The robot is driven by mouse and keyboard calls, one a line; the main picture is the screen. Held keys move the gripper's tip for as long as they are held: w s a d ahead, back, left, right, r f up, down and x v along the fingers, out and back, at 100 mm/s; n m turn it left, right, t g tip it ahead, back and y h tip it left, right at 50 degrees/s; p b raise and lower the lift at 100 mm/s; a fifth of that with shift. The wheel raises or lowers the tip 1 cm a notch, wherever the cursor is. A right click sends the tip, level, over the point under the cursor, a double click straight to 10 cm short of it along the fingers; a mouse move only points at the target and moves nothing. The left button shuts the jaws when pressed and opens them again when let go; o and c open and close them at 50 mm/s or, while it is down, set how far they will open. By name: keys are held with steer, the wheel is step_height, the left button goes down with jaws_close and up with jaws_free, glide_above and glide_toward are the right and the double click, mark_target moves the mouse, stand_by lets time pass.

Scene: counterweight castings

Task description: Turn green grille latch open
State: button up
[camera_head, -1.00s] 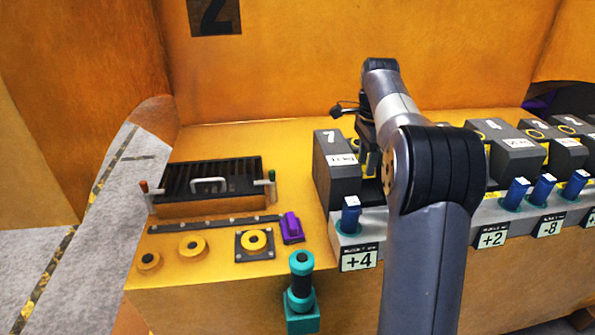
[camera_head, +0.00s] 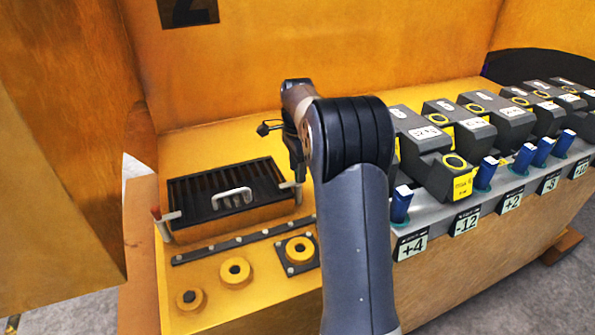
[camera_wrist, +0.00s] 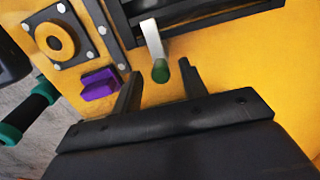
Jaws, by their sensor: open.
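The black slatted grille (camera_head: 190,203) with a light handle sits on the yellow bench, left of my arm. The green latch (camera_wrist: 160,72) is a pale lever with a green tip at the grille's edge in the wrist view. My gripper (camera_wrist: 161,79) is open, with its dark fingers on either side of the green tip; I cannot tell whether they touch it. In the head view my gripper is at the grille's right end, largely hidden behind my arm. The green tip is not clearly visible there. A red-tipped latch (camera_head: 156,213) stands at the grille's left end.
A purple block (camera_wrist: 100,85) lies left of my fingers, with a yellow ring on a dark plate (camera_wrist: 55,40) beyond it. A teal-and-black handle (camera_wrist: 28,112) is at far left. Grey weights (camera_head: 440,165) and blue levers (camera_head: 401,205) line the right.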

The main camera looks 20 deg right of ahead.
steer(key=shift+f, duration=0.75)
steer(key=shift+c, duration=0.4)
jaws_close()
